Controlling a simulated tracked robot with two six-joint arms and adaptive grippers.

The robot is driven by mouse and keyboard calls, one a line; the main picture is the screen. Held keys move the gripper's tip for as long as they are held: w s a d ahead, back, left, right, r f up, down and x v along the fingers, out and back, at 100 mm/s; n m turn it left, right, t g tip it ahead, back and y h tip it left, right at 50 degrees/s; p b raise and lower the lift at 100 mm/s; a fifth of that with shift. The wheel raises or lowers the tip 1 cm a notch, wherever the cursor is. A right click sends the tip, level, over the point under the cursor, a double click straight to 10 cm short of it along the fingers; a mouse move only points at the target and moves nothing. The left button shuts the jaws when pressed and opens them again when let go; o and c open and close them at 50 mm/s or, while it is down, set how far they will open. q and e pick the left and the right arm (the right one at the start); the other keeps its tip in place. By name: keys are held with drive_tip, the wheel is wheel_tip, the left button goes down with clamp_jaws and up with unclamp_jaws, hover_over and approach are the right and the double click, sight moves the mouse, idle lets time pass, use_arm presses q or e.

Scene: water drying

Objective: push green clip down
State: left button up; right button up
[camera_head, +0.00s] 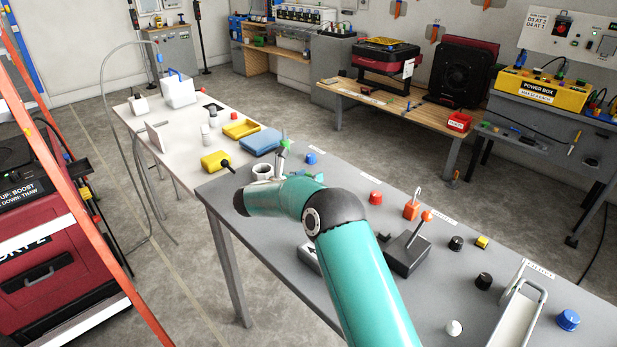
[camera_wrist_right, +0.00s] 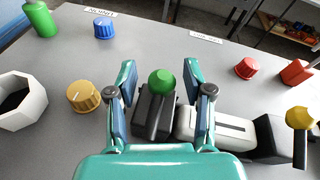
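In the right wrist view, a green ball-shaped knob (camera_wrist_right: 162,82) tops a dark lever on a dark block (camera_wrist_right: 153,112). This looks like the green clip, and my arm seems to hide it in the head view. My right gripper (camera_wrist_right: 166,85) is open, its two teal fingers apart on either side of the knob and block. I see no clear grip on either. In the head view, my right arm reaches over the grey table (camera_head: 340,290), and the gripper is mostly hidden behind it. My left gripper is in neither view.
A yellow knob (camera_wrist_right: 83,96) and a white hexagonal cup (camera_wrist_right: 22,100) stand left of the gripper. A blue knob (camera_wrist_right: 104,27) and a red knob (camera_wrist_right: 246,68) stand beyond. A pale body (camera_wrist_right: 215,127) adjoins on the right. An orange-tipped lever (camera_head: 427,215) stands right of my arm.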

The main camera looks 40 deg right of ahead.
drive_tip(key=v, duration=1.2)
idle(0.4)
